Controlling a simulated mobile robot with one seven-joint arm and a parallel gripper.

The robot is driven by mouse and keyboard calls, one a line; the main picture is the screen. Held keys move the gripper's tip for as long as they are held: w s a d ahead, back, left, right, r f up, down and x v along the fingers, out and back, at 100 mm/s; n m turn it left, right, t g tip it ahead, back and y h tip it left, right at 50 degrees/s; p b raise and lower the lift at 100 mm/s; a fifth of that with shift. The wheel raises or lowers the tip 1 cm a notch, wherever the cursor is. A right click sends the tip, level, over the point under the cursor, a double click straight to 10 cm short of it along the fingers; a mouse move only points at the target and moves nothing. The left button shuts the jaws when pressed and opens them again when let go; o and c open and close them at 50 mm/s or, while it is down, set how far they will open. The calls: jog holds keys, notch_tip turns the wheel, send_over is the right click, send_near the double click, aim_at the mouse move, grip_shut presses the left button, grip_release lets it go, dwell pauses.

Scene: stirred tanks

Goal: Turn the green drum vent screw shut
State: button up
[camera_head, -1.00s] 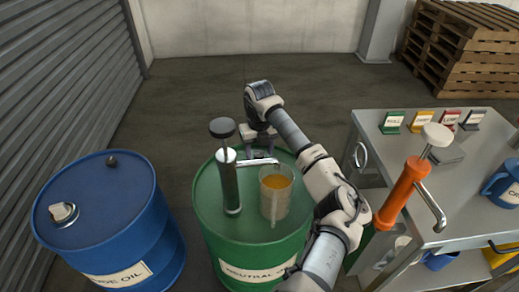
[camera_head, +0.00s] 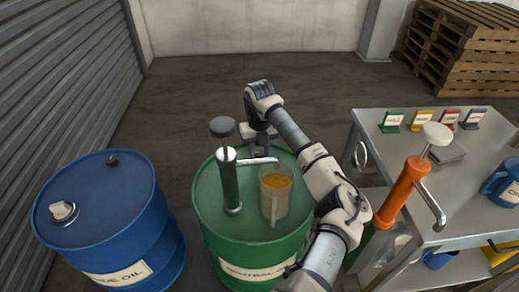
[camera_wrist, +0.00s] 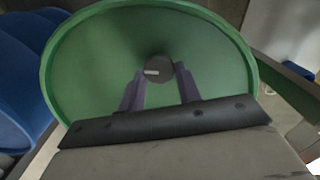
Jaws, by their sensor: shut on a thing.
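The green drum (camera_head: 210,215) stands in the middle of the head view, and its lid (camera_wrist: 90,60) fills most of the wrist view. The vent screw (camera_wrist: 157,68) is a dark round knob on the lid with a pale mark pointing left in the wrist picture. My gripper (camera_wrist: 160,78) has its two fingers on either side of the knob, shut on it. In the head view my gripper (camera_head: 259,149) is at the far side of the lid, and the screw is hidden there.
A dark hand pump (camera_head: 230,180) with a spout and a jug of amber liquid (camera_head: 275,194) stand on the green drum's lid. A blue drum (camera_head: 110,195) is at left. A grey workbench (camera_head: 465,185) with an orange pump (camera_head: 400,190) is at right.

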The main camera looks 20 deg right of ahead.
aim_at(258, 152)
jog(key=m, duration=0.4)
jog(key=shift+r+p, duration=0.1)
jog(key=shift+p, duration=0.2)
jog(key=m, duration=0.4)
jog(key=shift+w+a+p, duration=0.1)
jog(key=shift+p, duration=0.3)
jog(key=m+p, duration=0.1)
jog(key=m, duration=0.4)
jog(key=shift+w+m+p, duration=0.15)
jog(key=shift+m+p, duration=0.3)
jog(key=shift+m, duration=1.75)
jog(key=o, duration=1)
jog(key=shift+c, duration=0.2)
notch_tip(258, 152, up, 14)
jog(key=b, duration=0.2)
jog(key=shift+b, duration=0.3)
